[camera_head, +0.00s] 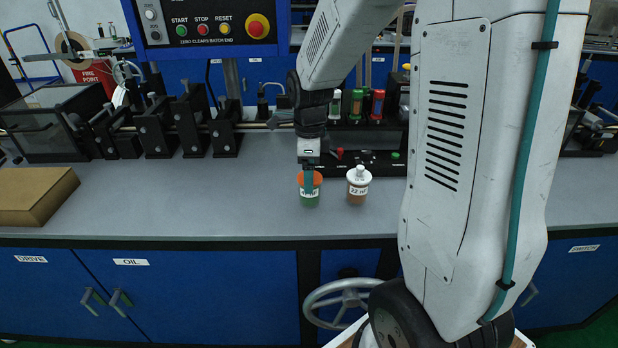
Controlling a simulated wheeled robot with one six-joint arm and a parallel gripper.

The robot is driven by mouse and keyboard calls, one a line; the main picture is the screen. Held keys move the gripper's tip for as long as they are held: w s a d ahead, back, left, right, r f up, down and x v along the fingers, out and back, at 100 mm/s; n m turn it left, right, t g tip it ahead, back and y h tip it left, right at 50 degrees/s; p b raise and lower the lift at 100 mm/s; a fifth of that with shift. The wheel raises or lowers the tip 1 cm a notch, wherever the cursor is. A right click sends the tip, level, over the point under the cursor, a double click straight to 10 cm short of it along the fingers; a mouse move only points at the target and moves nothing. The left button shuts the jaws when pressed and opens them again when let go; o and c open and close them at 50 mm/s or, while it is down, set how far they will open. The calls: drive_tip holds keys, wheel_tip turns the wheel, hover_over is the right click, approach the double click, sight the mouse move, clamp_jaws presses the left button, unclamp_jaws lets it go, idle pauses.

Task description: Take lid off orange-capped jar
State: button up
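The orange-capped jar (312,199) stands upright on the grey bench top, with a green body and a white label. Its orange lid (318,179) is on the jar. My gripper (309,181) points straight down at this jar. One teal finger shows in front of the lid and covers part of the lid and label. The other finger is hidden, so I cannot tell whether the gripper is shut on the lid. A second jar (358,190) with a white knobbed lid, a brown body and a label stands just to the right.
A cardboard box (37,196) lies at the bench's left. Behind the jars are a black rack (372,165) with coloured bottles and a row of black clamps (190,130). The bench top (190,200) between box and jars is clear. A handwheel (342,300) sits below the front edge.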

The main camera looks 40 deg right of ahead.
drive_tip(key=c, duration=1.1)
